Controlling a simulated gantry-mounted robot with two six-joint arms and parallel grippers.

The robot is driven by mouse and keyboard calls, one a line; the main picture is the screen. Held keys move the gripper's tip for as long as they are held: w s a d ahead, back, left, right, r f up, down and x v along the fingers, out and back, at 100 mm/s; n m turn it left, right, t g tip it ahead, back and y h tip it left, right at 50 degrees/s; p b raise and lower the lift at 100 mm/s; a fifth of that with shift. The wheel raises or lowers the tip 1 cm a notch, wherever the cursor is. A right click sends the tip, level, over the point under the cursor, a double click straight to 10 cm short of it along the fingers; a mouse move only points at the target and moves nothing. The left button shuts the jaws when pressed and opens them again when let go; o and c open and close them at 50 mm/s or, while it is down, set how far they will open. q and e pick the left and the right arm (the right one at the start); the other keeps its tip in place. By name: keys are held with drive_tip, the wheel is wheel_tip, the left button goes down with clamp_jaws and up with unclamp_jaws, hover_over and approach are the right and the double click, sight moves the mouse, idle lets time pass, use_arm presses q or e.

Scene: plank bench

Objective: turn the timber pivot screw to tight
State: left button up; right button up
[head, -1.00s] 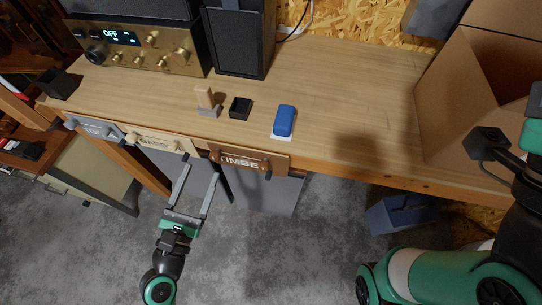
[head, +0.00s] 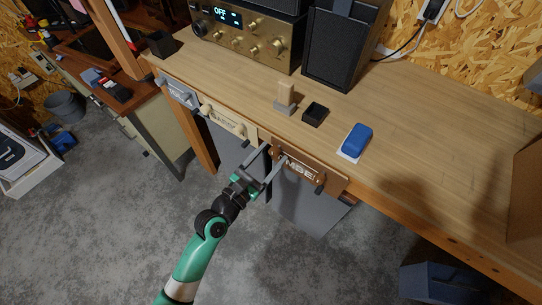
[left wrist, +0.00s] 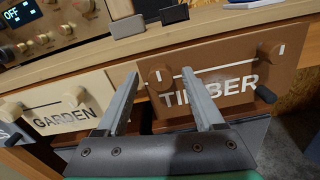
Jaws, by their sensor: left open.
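The brown timber plate (head: 300,172) hangs on the bench's front edge; it also shows in the left wrist view (left wrist: 225,88). It has a round brown left knob (left wrist: 161,79) with a pale mark and a right knob (left wrist: 272,54) with an upright pale mark. Which one is the pivot screw I cannot tell. My left gripper (head: 276,155) is open in front of the plate's left end. In the left wrist view its fingertips (left wrist: 160,76) appear on either side of the left knob; the remaining depth gap is unclear. My right gripper is out of view.
A cream garden plate (left wrist: 62,112) and a grey plate (head: 176,91) hang left of the timber plate. A grey panel (head: 305,210) hangs below.

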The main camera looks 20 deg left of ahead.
use_arm(q)
drive_tip(key=shift+w, duration=0.2)
clamp_jaws()
